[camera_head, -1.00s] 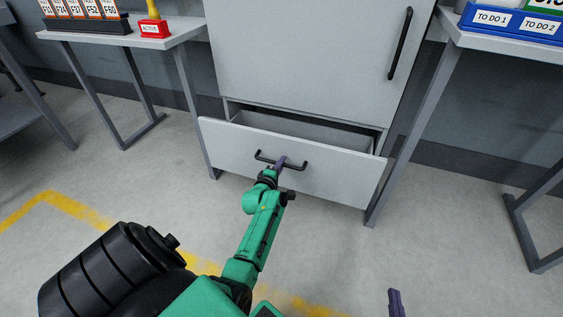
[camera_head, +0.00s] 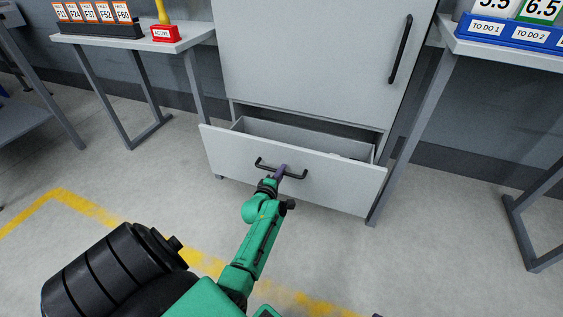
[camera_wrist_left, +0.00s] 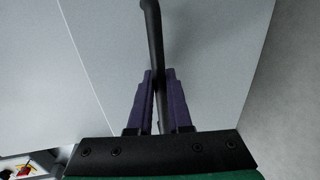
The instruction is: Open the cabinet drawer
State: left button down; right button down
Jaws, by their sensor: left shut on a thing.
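The grey cabinet drawer (camera_head: 225,160) is partly pulled out below the cabinet door (camera_head: 310,65). Its inside shows, with something small and pale near the right end that I cannot make out. My left gripper (camera_head: 279,172) is shut on the black drawer handle (camera_head: 297,176) near its middle. In the left wrist view the purple fingers (camera_wrist_left: 159,95) close around the dark handle bar (camera_wrist_left: 152,30), in front of the grey drawer front (camera_wrist_left: 100,45). My right gripper is not clearly in view; only a tiny dark tip shows at the bottom edge.
A table (camera_head: 190,35) with labelled tags (camera_head: 95,15) and a red "ACTIVE" block (camera_head: 165,33) stands left. A table with blue bins (camera_head: 510,33) stands right. Table legs flank the drawer closely. The floor in front, with a yellow line (camera_head: 90,208), is clear.

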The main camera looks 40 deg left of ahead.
pick_arm(q)
jog(key=c, duration=0.8)
grip_release()
jog(key=shift+c, duration=0.2)
pick_arm(e)
jog(key=shift+r, duration=0.1)
pick_arm(q)
jog(key=p+v, duration=0.6)
jog(key=v, duration=0.8)
jog(key=shift+s+d, duration=0.2)
jog(key=shift+s, duration=0.05)
pick_arm(e)
notch_tip(320, 180, up, 7)
jog(key=g, duration=0.1)
jog(key=shift+d+f+n+g, duration=0.2)
jog(key=shift+d+n+g, duration=0.1)
jog(key=shift+n, duration=0.1)
jog(key=shift+w, duration=0.1)
